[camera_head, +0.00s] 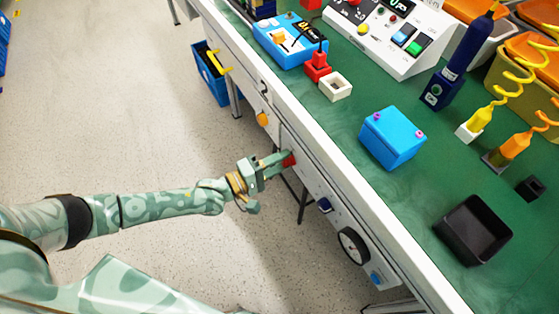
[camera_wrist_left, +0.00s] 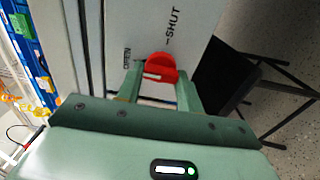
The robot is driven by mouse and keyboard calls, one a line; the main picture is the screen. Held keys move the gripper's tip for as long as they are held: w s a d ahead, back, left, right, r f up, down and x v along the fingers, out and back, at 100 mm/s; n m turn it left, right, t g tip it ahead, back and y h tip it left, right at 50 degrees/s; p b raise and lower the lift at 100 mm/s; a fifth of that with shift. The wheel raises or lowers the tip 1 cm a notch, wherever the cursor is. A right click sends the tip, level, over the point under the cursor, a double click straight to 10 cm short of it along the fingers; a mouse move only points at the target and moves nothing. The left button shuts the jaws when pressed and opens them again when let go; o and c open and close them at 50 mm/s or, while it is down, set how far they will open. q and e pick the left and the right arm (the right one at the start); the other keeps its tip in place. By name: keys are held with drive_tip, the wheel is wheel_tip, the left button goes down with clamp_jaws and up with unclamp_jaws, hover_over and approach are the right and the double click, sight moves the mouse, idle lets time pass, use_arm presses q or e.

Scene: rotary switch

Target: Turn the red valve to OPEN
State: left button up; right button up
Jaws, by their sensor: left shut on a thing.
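The red valve (camera_head: 289,160) is on the front panel of the workbench, and the left gripper (camera_head: 278,163) is at it. In the left wrist view the red knob (camera_wrist_left: 158,69) shows between the two green fingers (camera_wrist_left: 160,92), which are shut on it. A pale mark on the knob lies roughly level in that view. The label OPEN (camera_wrist_left: 127,58) is just left of the knob, and the label SHUT (camera_wrist_left: 173,27) is above it. The right gripper is not in view.
On the green bench top are a blue box (camera_head: 392,138) and a black tray (camera_head: 473,230).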

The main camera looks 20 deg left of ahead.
use_arm(q)
drive_tip(key=shift+f, duration=0.1)
drive_tip(key=o, duration=1)
drive_tip(key=shift+a, duration=0.1)
drive_tip(key=shift+s, duration=0.1)
drive_tip(key=p+v, duration=0.3)
drive_tip(key=v, duration=1.3)
drive_tip(key=shift+s+a, duration=0.1)
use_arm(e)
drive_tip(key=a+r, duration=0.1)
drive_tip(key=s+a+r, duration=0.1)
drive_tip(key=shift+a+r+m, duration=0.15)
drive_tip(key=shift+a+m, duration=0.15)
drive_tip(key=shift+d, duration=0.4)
